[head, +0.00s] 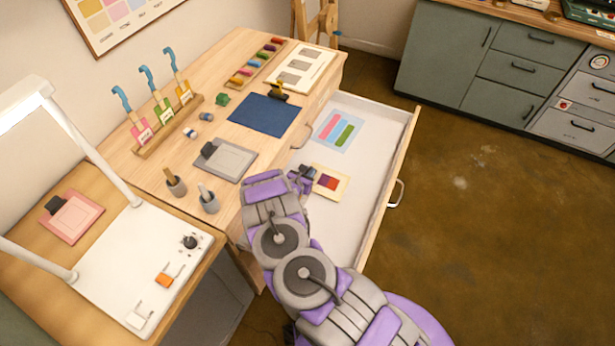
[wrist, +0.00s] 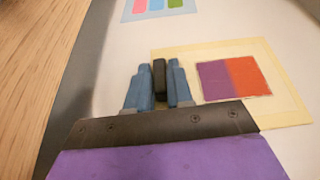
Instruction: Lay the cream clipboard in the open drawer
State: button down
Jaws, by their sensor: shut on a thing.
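The cream clipboard (head: 343,186), with a purple and orange-red patch, is inside the open drawer (head: 345,229), toward the desk side. My gripper (head: 303,178) is above the drawer's inner edge. In the wrist view, its blue fingers (wrist: 158,86) are shut on the clipboard's black clip (wrist: 158,74). The cream clipboard (wrist: 286,92) looks about level with the drawer floor. I cannot tell whether it rests on the floor or hangs just above it. My fingers hide part of its clip edge.
A pale blue sheet with coloured bars (head: 340,129) lies farther back in the drawer. The desk top (head: 238,103) holds a grey clipboard (head: 226,160), a blue mat (head: 263,115) and two grey cups. The drawer's front part is bare. Open floor (head: 480,210) lies to the right.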

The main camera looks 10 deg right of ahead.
jog(key=shift+f, duration=0.9)
jog(key=shift+r, duration=0.1)
jog(key=c, duration=1)
grip_release()
jog(key=p+v, duration=0.2)
jog(key=v, duration=0.9)
jog(key=shift+s+a+r, duration=0.1)
jog(key=shift+s+a, duration=0.3)
